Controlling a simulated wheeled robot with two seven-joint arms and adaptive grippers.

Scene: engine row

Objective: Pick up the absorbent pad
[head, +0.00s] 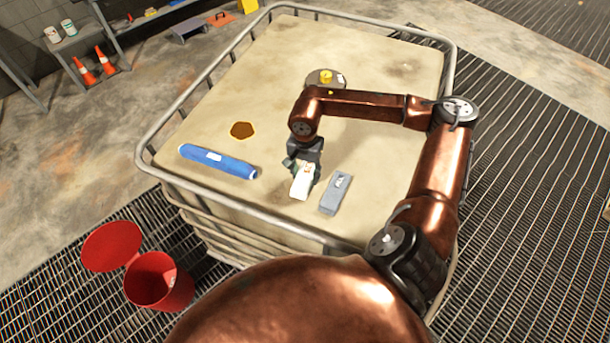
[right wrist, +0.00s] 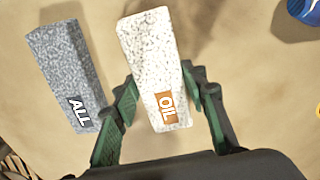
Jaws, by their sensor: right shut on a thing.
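A white speckled absorbent pad (head: 302,184) with an orange "OIL" label is on or just above the top of the caged tank (head: 225,95); I cannot tell if it touches. My right gripper (head: 305,162) is shut on it. In the right wrist view, the white pad (right wrist: 152,60) lies between the green fingers of the right gripper (right wrist: 163,95). A grey pad (head: 336,193) labelled "ALL" lies close beside it; it also shows in the right wrist view (right wrist: 66,62). My left gripper is not in view.
A round cap (head: 326,79) is farther back. A metal rail (head: 190,100) edges the tank. A red bin (head: 160,281) with its lid open stands on the grating.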

